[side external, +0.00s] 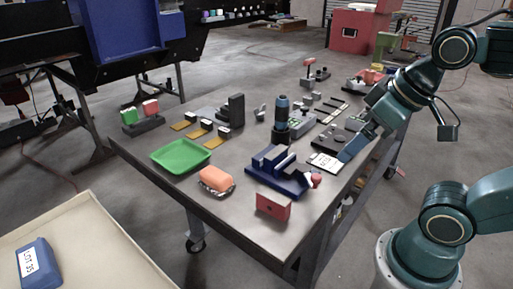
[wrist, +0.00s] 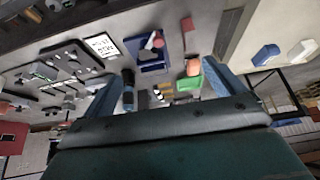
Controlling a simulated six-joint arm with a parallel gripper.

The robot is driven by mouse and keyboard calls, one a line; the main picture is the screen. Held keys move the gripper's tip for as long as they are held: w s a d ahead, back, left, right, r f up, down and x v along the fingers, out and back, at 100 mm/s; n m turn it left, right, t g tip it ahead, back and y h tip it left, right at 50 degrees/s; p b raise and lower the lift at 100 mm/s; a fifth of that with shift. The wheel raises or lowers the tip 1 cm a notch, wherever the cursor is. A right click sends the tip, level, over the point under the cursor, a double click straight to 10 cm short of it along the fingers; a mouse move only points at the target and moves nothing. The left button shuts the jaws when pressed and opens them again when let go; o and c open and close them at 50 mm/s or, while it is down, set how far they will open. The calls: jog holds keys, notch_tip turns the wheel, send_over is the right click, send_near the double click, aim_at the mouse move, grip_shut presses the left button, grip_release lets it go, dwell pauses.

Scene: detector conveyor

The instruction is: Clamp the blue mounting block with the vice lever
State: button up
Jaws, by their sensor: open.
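The dark blue vice (side external: 290,185) stands near the front edge of the table. A lighter blue block, seemingly the mounting block (side external: 271,154), sits at its jaws; I cannot tell how tightly it is held. The vice lever ends in a red knob (side external: 316,179) on the vice's right side. In the wrist view the vice (wrist: 152,66) lies ahead of my gripper, with the red knob (wrist: 158,42) on it. My gripper (side external: 347,154) is open and empty, above the table to the right of the vice, apart from the lever. Its fingers show wide apart in the wrist view (wrist: 162,88).
A red block (side external: 273,206) stands in front of the vice. An orange piece (side external: 215,178) and a green tray (side external: 180,155) lie to its left. A dark blue cylindrical device (side external: 281,115) stands behind it. A white label card (side external: 322,162) lies beside my gripper.

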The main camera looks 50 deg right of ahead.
jog(key=shift+c, duration=0.2)
jog(key=shift+w+r+m, duration=0.1)
jog(key=shift+m, duration=0.2)
jog(key=c, duration=1.1)
jog(key=shift+o, duration=0.2)
jog(key=r+m+g, duration=0.2)
jog(key=m+g, duration=0.4)
jog(key=m, duration=1.1)
send_over(317, 175)
jog(key=shift+a+f, duration=0.1)
jog(key=shift+f, duration=0.05)
jog(key=shift+f, duration=0.15)
jog(key=shift+f, duration=6.75)
grip_shut()
